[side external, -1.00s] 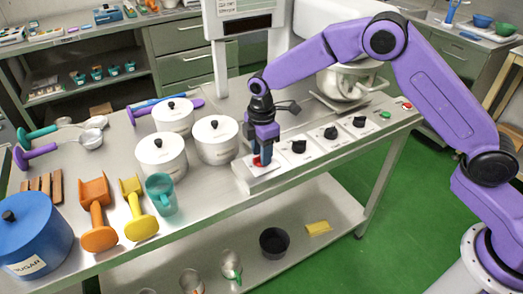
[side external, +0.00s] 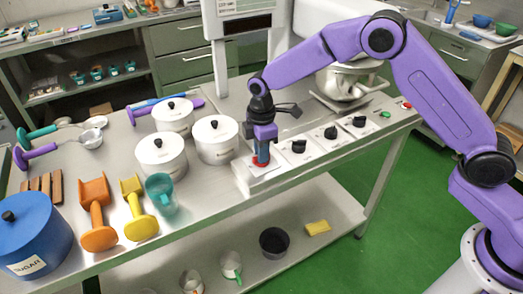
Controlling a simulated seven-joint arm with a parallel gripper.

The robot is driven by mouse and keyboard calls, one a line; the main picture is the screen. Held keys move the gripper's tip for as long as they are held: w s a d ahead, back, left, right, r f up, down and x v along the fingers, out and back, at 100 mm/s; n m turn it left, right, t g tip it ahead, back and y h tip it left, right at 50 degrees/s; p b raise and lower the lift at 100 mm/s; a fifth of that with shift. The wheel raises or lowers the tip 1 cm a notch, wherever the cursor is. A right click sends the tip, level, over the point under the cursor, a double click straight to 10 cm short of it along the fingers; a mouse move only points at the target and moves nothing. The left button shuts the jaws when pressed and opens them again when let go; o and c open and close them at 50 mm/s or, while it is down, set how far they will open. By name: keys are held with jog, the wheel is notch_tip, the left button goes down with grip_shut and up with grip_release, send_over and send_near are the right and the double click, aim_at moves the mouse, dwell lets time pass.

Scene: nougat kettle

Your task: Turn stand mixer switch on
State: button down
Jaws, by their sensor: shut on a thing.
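My gripper (side external: 262,154) points down at the left end of the row of controls at the table's front edge. It is shut on a red switch (side external: 260,163) on a white panel (side external: 268,177); the fingers hide the upper part of the switch. The switch's exact setting cannot be told. The stand mixer's metal bowl (side external: 346,82) is at the back right, with the white mixer body (side external: 325,14) above it, partly hidden by my arm.
Several black knobs (side external: 330,133) continue the row to the right, then a green button (side external: 385,114) and a red button (side external: 407,105). White lidded pots (side external: 217,146) stand close on the left. Scoops (side external: 141,225), a teal cup (side external: 162,196) and a blue sugar pot (side external: 35,245) are farther left.

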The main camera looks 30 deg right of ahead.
jog(key=m, duration=0.4)
jog(key=shift+m, duration=0.3)
jog(key=m, duration=0.3)
jog(key=shift+m, duration=0.3)
jog(key=m, duration=0.4)
jog(key=shift+r, duration=0.1)
jog(key=shift+m, duration=2.1)
jog(key=shift+w, duration=0.1)
jog(key=c, duration=1.1)
grip_release()
jog(key=shift+c, duration=0.2)
jog(key=shift+r, duration=0.1)
notch_tip(320, 180, up, 17)
